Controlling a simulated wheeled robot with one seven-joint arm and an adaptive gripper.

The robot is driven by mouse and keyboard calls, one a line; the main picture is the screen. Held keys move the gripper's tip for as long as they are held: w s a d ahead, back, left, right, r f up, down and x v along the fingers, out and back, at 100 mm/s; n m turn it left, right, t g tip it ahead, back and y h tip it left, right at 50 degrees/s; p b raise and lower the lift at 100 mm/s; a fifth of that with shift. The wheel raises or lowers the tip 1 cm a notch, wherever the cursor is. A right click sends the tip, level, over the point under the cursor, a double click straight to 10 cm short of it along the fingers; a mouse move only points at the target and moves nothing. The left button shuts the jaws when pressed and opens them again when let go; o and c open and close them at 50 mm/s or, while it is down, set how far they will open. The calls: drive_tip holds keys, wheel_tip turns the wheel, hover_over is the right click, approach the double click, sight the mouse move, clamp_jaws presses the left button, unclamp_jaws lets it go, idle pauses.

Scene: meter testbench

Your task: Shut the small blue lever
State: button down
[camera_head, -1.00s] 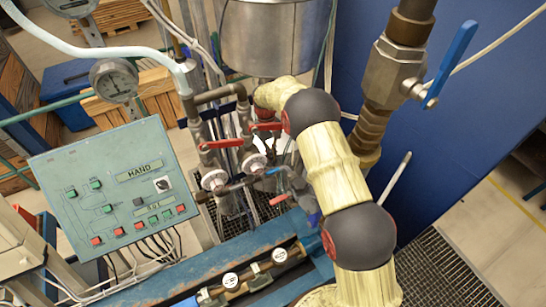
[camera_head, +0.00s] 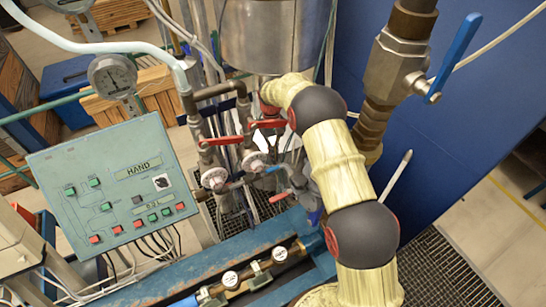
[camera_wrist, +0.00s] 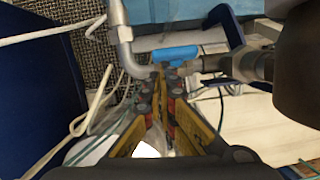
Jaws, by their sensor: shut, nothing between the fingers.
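The small blue lever (camera_wrist: 175,54) lies across the upper middle of the wrist view, beside a grey pipe bend. My gripper (camera_wrist: 162,72) is shut and empty, with its fingertips just below the lever in that picture. I cannot tell whether they touch it. In the head view a small blue handle (camera_head: 274,170) shows among the valves, left of my arm. My gripper is mostly hidden there behind my arm and the pipework.
Two red-handled valves (camera_head: 268,124) stand close to my arm. A large valve with a long blue lever (camera_head: 455,52) stands at upper right. A control panel (camera_head: 85,222) is at left. A blue bench (camera_head: 165,284) runs along the front.

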drive_tip(key=shift+d, duration=0.15)
drive_tip(key=shift+s+d+f+b, duration=0.1)
drive_tip(key=shift+d+f+b, duration=0.1)
drive_tip(key=shift+d+b, duration=0.4)
drive_tip(key=shift+s+d+f+b, duration=0.1)
drive_tip(key=shift+d+f+b, duration=0.05)
drive_tip(key=shift+b, duration=0.7)
drive_tip(key=shift+s+d+f+b, duration=0.35)
drive_tip(key=shift+d+b, duration=0.2)
drive_tip(key=shift+b, duration=0.4)
drive_tip(key=shift+a+r, duration=0.1)
drive_tip(key=shift+a, duration=0.05)
idle(1.2)
